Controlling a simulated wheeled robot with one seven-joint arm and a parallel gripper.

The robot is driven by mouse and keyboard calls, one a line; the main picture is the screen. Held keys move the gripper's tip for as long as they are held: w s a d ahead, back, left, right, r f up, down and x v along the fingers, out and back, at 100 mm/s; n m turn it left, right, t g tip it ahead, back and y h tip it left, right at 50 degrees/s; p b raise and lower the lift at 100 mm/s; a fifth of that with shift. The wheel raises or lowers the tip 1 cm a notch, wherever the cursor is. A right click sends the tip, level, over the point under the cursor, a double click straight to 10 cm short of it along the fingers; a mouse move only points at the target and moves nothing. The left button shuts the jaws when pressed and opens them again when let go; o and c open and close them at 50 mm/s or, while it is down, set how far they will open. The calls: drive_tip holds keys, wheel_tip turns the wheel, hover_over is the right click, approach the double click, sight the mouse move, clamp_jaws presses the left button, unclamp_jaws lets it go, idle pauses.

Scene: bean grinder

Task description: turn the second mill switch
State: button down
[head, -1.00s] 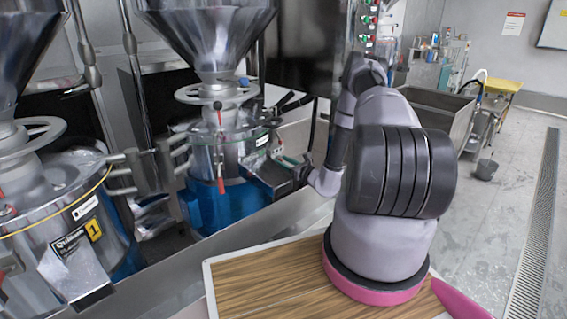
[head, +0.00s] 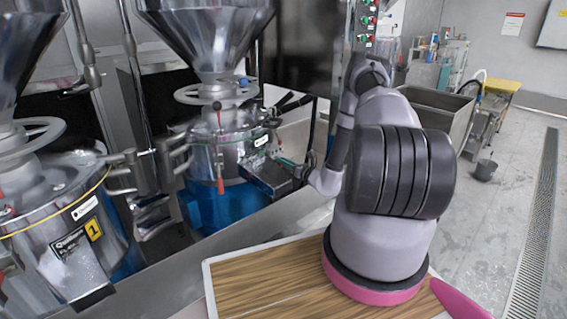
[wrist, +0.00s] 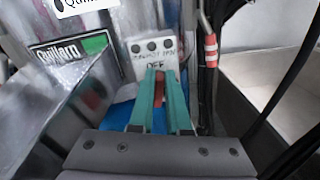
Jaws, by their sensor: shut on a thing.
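The second mill (head: 228,148) is the farther steel mill with a blue base, a handwheel and a hopper on top. In the wrist view, a white switch panel (wrist: 144,47) carries three dark round marks and the word OFF. A red switch (wrist: 159,88) stands below that word. My gripper (wrist: 160,78) has its two teal fingers shut on the red switch, one on each side. In the head view, my gripper (head: 286,162) is at the right side of the second mill; the switch itself is hidden there.
The first mill (head: 65,225), marked 1, stands at the near left. A wooden board (head: 260,275) lies under my arm. A steel sink (head: 438,112) and a bucket (head: 484,169) are at the right. In the wrist view, dark cables run close on the right.

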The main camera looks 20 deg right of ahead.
drive_tip(key=shift+w+d+f+m, duration=0.2)
drive_tip(key=shift+f+m, duration=0.1)
drive_tip(key=shift+m, duration=2.2)
drive_tip(key=shift+w+d+f+m, duration=0.1)
drive_tip(key=shift+d+f+m, duration=0.2)
drive_tip(key=shift+m, duration=2.2)
drive_tip(key=shift+w+d+f+m, duration=0.15)
drive_tip(key=shift+f+m, duration=0.15)
drive_tip(key=shift+m, duration=2.2)
drive_tip(key=c, duration=0.9)
unclamp_jaws()
drive_tip(key=shift+s, duration=0.1)
drive_tip(key=shift+f, duration=0.1)
